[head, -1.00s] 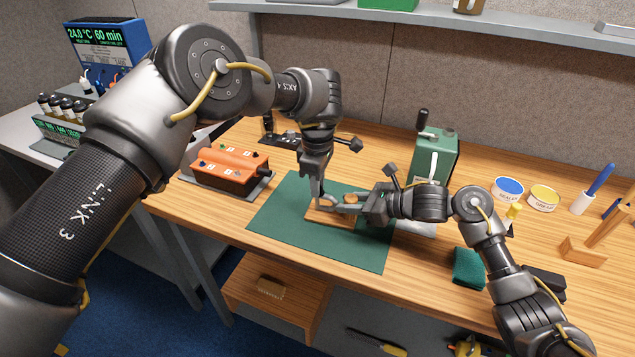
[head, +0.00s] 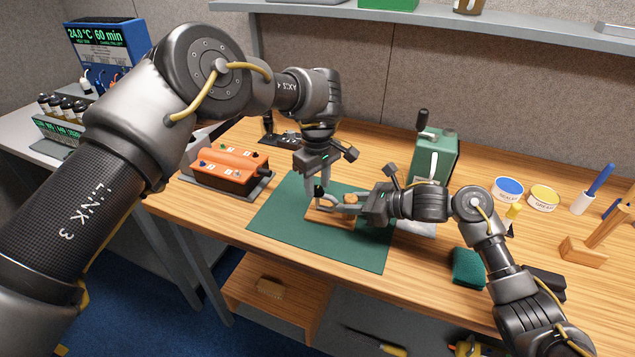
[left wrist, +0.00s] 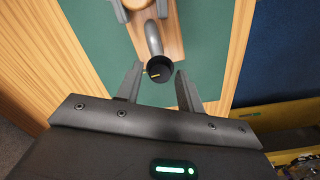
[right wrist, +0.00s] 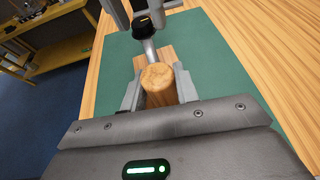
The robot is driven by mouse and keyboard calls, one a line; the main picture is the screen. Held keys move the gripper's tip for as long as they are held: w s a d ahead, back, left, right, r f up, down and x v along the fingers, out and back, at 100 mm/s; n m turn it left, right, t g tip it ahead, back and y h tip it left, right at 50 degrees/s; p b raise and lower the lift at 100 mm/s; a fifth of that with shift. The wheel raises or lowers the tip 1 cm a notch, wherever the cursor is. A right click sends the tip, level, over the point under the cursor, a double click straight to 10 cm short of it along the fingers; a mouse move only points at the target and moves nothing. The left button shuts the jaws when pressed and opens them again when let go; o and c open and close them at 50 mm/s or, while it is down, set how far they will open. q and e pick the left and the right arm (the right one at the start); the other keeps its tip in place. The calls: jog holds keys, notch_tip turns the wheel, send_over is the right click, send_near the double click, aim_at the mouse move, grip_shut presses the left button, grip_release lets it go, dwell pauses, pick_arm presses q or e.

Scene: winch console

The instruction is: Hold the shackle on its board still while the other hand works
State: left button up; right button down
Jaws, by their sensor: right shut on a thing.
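The wooden board (head: 326,217) lies on the green mat. A grey metal shackle (left wrist: 153,38) is on it, with a black round piece (left wrist: 160,69) at its near end; the black piece also shows in the right wrist view (right wrist: 147,24). My right gripper (right wrist: 158,88) is shut on a round wooden block (right wrist: 158,78) at the board's other end. My left gripper (left wrist: 159,82) points down over the black piece, its fingers apart on either side with gaps showing. The head view shows the left gripper (head: 317,194) over the board's left end. My right fingers partly hide the shackle.
The green mat (head: 283,225) has bare room in front of the board. An orange box (head: 232,165) stands left, a green machine (head: 433,160) behind right. A dark green pad (head: 468,267) and tubs, including a blue-lidded one (head: 508,187), are on the right.

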pick_arm(q)
jog(key=shift+r, duration=1.5)
jog(key=shift+r, duration=0.1)
jog(key=shift+r, duration=1.9)
pick_arm(e)
jog(key=c, duration=1)
grip_release()
jog(key=v, duration=1.2)
pick_arm(q)
jog(key=shift+f, duration=0.1)
pick_arm(e)
jog(key=shift+s+f, duration=0.15)
